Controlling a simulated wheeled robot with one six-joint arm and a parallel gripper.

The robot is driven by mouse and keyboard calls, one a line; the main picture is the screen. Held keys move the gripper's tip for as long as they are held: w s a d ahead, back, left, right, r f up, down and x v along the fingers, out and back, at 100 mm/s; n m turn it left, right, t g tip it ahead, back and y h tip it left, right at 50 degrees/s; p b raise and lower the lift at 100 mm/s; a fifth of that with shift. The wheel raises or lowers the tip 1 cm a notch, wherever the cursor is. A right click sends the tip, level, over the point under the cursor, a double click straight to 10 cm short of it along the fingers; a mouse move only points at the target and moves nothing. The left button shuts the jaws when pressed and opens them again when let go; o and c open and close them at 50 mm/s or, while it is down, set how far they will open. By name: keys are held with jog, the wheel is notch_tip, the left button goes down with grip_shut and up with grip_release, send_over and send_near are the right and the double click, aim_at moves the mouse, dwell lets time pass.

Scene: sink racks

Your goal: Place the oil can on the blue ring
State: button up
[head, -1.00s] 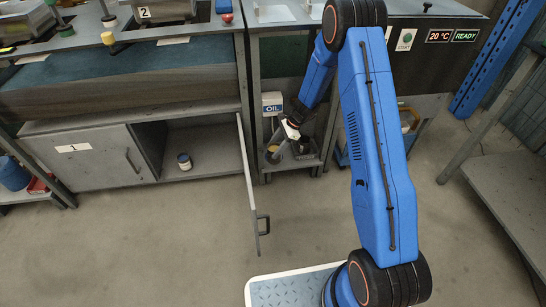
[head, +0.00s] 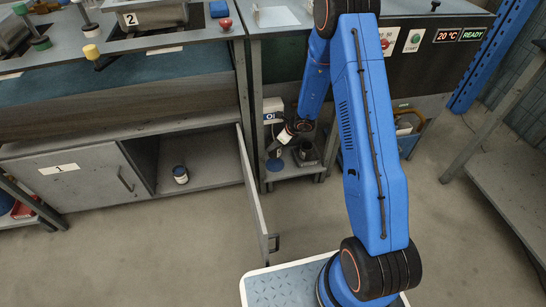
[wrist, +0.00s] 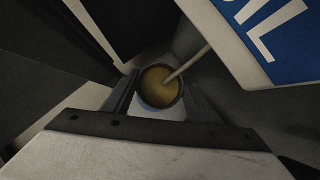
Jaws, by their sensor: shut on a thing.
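The oil can (wrist: 160,88) shows in the wrist view as a round yellowish top with a thin pale spout leaning up to the right. My gripper (wrist: 160,98) is shut on it, one finger on each side. In the head view my gripper (head: 277,148) reaches into the low bay below the OIL sign. A dark blue round patch (head: 274,164) lies just below the fingers; I cannot tell for sure that it is the blue ring, or whether the can touches anything below. The fingers mostly hide the can there.
The OIL sign (head: 272,117) is close behind the gripper. A dark round container (head: 306,154) stands right of it on the low shelf. An open cabinet door (head: 257,195) stands to the left. A small jar (head: 180,174) sits inside the cabinet. The floor in front is clear.

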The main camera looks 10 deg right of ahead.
aim_at(275, 154)
jog(key=shift+f, duration=3.9)
jog(key=shift+f, duration=0.15)
jog(key=o, duration=1.4)
jog(key=v, duration=1.2)
jog(key=shift+a+r, duration=0.1)
jog(key=shift+r, duration=0.2)
